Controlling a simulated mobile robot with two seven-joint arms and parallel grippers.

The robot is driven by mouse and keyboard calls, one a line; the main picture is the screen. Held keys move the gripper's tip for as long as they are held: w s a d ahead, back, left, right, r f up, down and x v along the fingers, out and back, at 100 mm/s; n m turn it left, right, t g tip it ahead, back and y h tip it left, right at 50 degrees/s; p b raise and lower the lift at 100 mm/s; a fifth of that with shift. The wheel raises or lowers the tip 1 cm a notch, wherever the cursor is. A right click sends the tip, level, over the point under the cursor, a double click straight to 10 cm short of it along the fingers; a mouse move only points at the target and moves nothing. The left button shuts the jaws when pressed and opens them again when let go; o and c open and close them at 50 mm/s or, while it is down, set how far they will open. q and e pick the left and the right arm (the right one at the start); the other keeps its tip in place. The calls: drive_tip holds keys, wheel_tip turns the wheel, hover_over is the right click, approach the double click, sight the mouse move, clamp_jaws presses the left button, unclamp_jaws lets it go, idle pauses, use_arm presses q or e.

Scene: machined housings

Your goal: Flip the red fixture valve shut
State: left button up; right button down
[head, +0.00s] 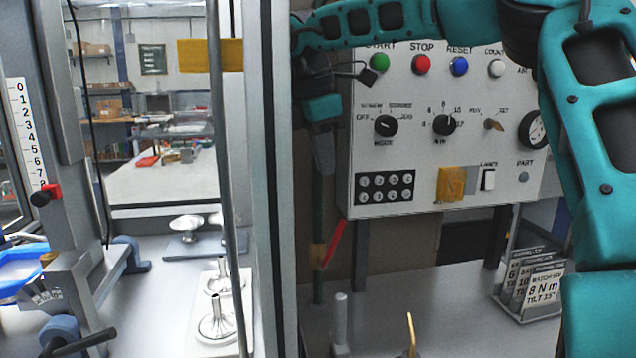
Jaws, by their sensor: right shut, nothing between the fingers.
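The red valve handle (334,243) is a flat lever that slants up and to the right from a brass-coloured valve body (317,256). The body sits on a thin green upright pipe (318,288) beside the window post. My right gripper (324,170) points down above the handle, in front of the panel's left edge. Its fingers are shut and hold nothing. A gap shows between the fingertips and the handle. The fingertips are small and dark here. My left gripper is not in view.
A white control panel (430,195) with buttons and knobs stands behind on dark legs. Label cards (540,290) stand in a wire rack at right. A grey peg (340,320) and a brass hook (411,335) rise from the table. Metal funnel-like parts (215,325) lie left of the post.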

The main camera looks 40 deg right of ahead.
sight(344, 218)
drive_tip(key=x, duration=0.9)
drive_tip(key=shift+s+f, duration=0.15)
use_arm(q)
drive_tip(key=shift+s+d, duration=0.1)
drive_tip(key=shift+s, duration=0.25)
use_arm(e)
drive_tip(key=shift+f, duration=0.1)
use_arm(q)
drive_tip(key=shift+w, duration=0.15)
use_arm(e)
drive_tip(key=shift+d, duration=0.1)
drive_tip(key=shift+s+d+f+y+b, duration=0.2)
drive_tip(key=shift+d+y+b, duration=0.15)
drive_tip(key=shift+b, duration=0.2)
drive_tip(key=shift+s+d+t+y+b, duration=0.25)
drive_tip(key=shift+d+t+y+b, duration=0.1)
drive_tip(key=shift+d+t, duration=0.05)
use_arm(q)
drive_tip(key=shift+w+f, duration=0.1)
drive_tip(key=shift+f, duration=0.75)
use_arm(e)
drive_tip(key=shift+r, duration=0.15)
